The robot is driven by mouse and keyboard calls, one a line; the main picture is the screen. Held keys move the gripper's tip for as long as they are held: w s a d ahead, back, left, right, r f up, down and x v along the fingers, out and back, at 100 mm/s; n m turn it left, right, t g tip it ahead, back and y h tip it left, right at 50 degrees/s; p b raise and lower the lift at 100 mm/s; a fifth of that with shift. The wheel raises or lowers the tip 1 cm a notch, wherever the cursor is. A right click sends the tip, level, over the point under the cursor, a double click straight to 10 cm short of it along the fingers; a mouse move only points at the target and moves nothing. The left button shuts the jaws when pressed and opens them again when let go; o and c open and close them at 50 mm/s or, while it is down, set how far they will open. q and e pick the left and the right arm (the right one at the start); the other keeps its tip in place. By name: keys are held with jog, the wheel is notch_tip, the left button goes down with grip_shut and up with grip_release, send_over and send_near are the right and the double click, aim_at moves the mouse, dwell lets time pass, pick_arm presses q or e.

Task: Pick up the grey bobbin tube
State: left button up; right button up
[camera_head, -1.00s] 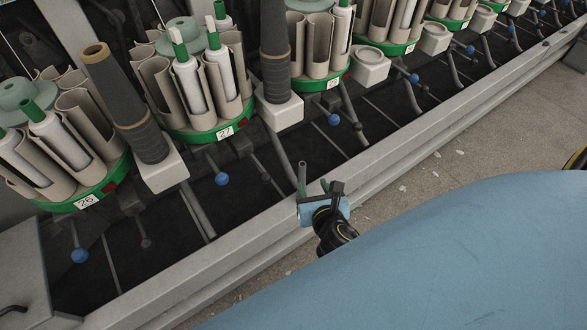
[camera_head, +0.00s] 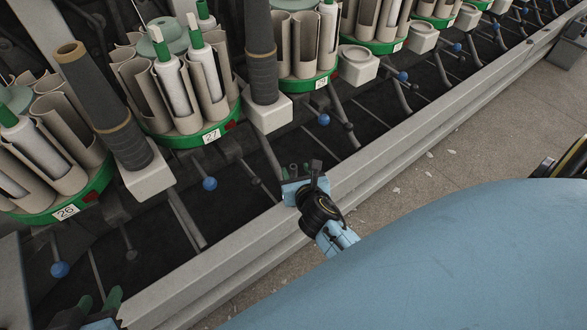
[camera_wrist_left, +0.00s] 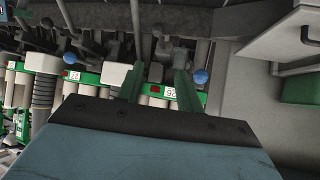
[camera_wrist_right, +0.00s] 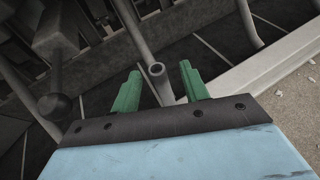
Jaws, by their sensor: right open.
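In the head view my right gripper (camera_head: 303,171) is over the machine's front rail, and the tube is hard to make out there. My left gripper (camera_head: 100,303) is at the bottom left of the head view. In the left wrist view its fingers (camera_wrist_left: 160,84) are apart and empty.
The machine's pale front rail (camera_head: 205,272) runs diagonally past both grippers. Behind it are rods with blue knobs (camera_head: 210,184), green-based holders (camera_head: 190,137) with tubes, and tall dark columns (camera_head: 107,105). The floor (camera_head: 450,155) at the right is mostly clear.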

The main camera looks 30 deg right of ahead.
jog(key=shift+f+b+x, duration=0.2)
jog(key=shift+b+x, duration=0.5)
jog(key=shift+x, duration=0.45)
jog(key=shift+b+x, duration=0.55)
jog(key=shift+x, duration=0.4)
jog(key=shift+w+a+f, duration=0.1)
jog(key=shift+w, duration=0.1)
pick_arm(q)
jog(key=w+d+r+t+h, duration=0.2)
jog(key=w+d+r+t, duration=0.1)
jog(key=r+t, duration=0.4)
notch_tip(320, 180, up, 3)
jog(key=shift+w+d+r+t+h, duration=0.2)
jog(key=shift+w+t+h, duration=0.1)
jog(key=shift+w, duration=0.35)
pick_arm(e)
grip_shut()
